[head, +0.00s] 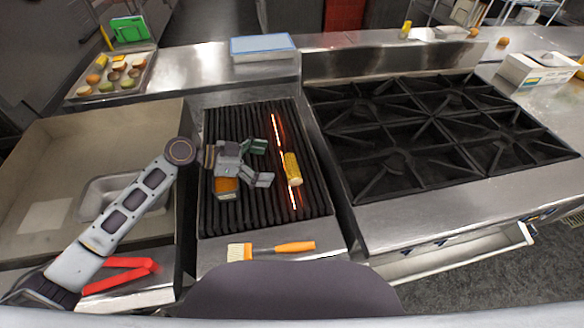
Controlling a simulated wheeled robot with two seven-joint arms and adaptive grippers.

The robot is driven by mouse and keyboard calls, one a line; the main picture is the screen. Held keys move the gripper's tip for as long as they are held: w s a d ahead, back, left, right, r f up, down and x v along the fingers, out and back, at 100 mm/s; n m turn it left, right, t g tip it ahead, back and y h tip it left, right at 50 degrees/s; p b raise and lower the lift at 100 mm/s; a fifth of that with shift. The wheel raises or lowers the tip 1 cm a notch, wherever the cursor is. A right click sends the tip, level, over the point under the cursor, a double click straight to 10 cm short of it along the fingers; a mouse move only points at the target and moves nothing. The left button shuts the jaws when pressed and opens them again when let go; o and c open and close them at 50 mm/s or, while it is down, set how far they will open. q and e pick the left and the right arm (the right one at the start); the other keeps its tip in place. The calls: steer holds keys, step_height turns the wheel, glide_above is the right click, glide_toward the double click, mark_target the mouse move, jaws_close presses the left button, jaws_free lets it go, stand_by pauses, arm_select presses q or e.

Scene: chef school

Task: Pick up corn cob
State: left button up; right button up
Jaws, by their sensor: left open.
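A yellow corn cob (292,169) lies on the dark ribbed grill (250,122), right of its middle, next to a glowing orange heating line. My left gripper (266,163) is over the grill just left of the cob. Its fingers are spread, point right towards the cob, and hold nothing. Whether the fingertips are level with the cob or above it I cannot tell. The cob shows fully. My right gripper is not in the picture.
An orange-brown food piece (227,187) sits on the grill under my left gripper. A brush (272,250) with an orange handle lies on the front ledge. A black stove (430,135) stands right. A food tray (112,75) is at back left, and red tongs (120,274) are near my left arm.

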mark_target(289, 165)
arm_select(q)
steer(key=x, duration=0.2)
steer(key=shift+d+f, duration=0.1)
steer(key=shift+d, duration=0.2)
steer(key=shift+w+d+f, duration=0.1)
steer(key=shift+d, duration=0.1)
steer(key=shift+d+f+p, duration=0.1)
steer(key=shift+d+p, duration=0.35)
steer(key=shift+d, duration=0.05)
steer(key=p+x, duration=0.1)
steer(key=x, duration=0.2)
steer(key=shift+d, duration=0.15)
steer(key=shift+w+d+f, duration=0.1)
steer(key=shift+d+f, duration=0.1)
steer(key=shift+d, duration=0.15)
steer(key=shift+c, duration=0.3)
steer(key=c, duration=0.7)
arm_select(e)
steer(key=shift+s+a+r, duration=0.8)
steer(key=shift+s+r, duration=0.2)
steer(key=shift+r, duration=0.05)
